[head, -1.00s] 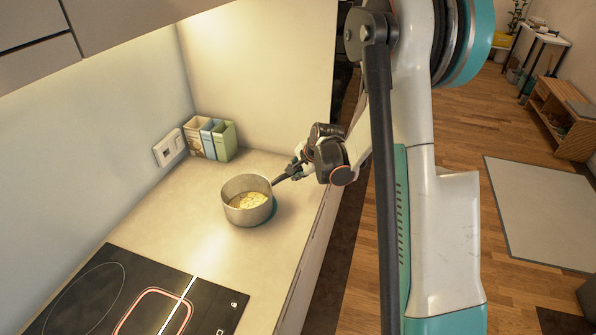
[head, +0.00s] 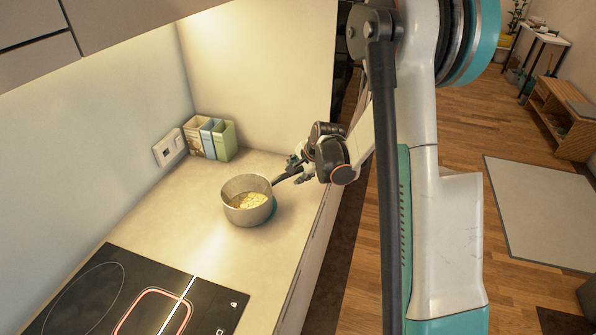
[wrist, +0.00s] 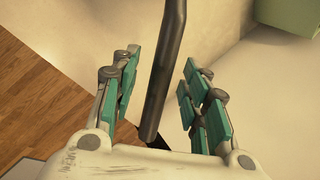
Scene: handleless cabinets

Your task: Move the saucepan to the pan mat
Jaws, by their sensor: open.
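The saucepan (head: 247,200) is a metal pot with pale yellow food in it, upright on the counter past the hob. Its dark handle (head: 286,174) points right toward my gripper (head: 300,168). In the wrist view my gripper (wrist: 160,75) is open. The handle (wrist: 165,80) runs between its teal-padded fingers with a gap on both sides. A teal edge (head: 273,207) shows at the pan's lower right; it may be the pan mat, mostly hidden under the pan, but I cannot be sure.
A black hob (head: 140,295) lies at the near end of the counter (head: 190,235). Several small canisters (head: 210,139) stand at the back by a wall socket (head: 169,148). Upper cabinets (head: 110,20) hang above left. The counter between pan and hob is clear.

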